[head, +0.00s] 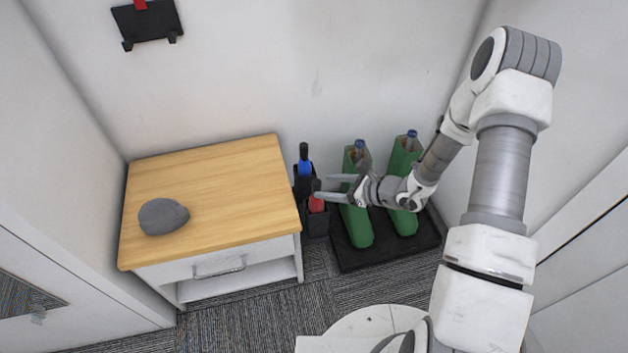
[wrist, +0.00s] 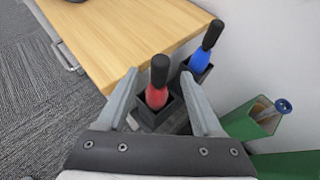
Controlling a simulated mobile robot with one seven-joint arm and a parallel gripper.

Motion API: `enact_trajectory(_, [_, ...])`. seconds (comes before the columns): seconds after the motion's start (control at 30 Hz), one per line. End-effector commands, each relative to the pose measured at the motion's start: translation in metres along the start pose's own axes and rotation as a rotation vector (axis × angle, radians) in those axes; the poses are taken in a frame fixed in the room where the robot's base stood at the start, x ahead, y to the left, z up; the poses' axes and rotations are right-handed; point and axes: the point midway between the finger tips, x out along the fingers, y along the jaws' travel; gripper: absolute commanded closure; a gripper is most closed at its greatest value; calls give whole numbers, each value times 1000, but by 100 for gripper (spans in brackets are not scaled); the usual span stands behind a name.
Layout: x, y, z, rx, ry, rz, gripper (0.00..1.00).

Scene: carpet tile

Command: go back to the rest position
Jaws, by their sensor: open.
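My gripper (head: 325,187) is open, its two fingers apart, to the right of the wooden-topped cabinet. In the wrist view my gripper (wrist: 168,97) has its fingers on either side of a red item with a black handle (wrist: 157,88), with gaps between them in the picture. The red item (head: 316,203) stands upright in a dark holder (head: 317,224). Whether a finger touches it, I cannot tell. A blue item with a black handle (head: 305,166) stands in a dark holder behind it; it also shows in the wrist view (wrist: 203,54).
The cabinet (head: 225,175) bears a grey stone-like object (head: 163,216). Two green holders with bottles (head: 356,217) (head: 402,185) stand on a black tray (head: 385,251) at right. White walls close in on the sides and back. A black rack (head: 147,24) hangs on the back wall.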

Motion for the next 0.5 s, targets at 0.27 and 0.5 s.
enact_trajectory(0.27, [-67,-1,3,0,0,-3,33])
enact_trajectory(0.5, [-95,0,1,0,0,-1,33])
